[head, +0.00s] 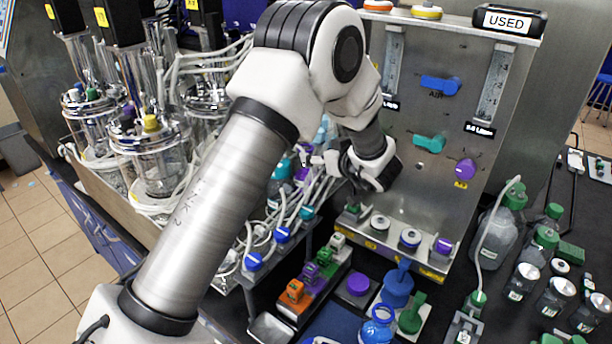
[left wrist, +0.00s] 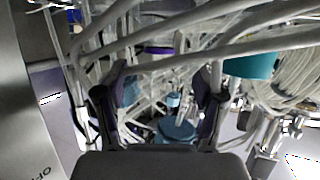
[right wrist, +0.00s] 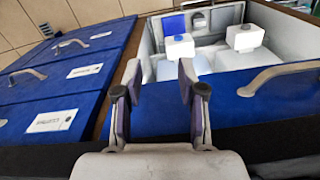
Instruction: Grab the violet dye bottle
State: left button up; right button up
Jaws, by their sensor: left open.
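I cannot clearly make out the violet dye bottle. A small violet patch (head: 301,173) shows in the head view among tubes and teal caps, just left of my left gripper (head: 320,161). A dark violet band (left wrist: 158,50) shows behind tubes in the left wrist view, ahead of the fingers. My left gripper is open and empty there (left wrist: 160,95), with a teal-capped item (left wrist: 176,130) lower down beyond the fingers. My right gripper (right wrist: 160,75) is open and empty over blue lids, outside the head view.
Tubes cross close in front of the left gripper. The steel panel (head: 420,105) with coloured knobs stands to its right. Glass vessels (head: 155,165) stand left. An open white-lined box (right wrist: 215,60) holds white-topped containers.

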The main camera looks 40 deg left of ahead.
aim_at(310, 151)
pick_arm(q)
jog(key=p+x, duration=0.2)
jog(key=x, duration=0.3)
jog(key=shift+w+a, duration=0.15)
jog(key=shift+w+a+f, duration=0.1)
jog(key=shift+a+f, duration=0.05)
jog(key=shift+c, duration=1.4)
jog(key=shift+d, duration=0.25)
jog(key=c, duration=0.5)
grip_shut()
jog(key=shift+r, duration=0.2)
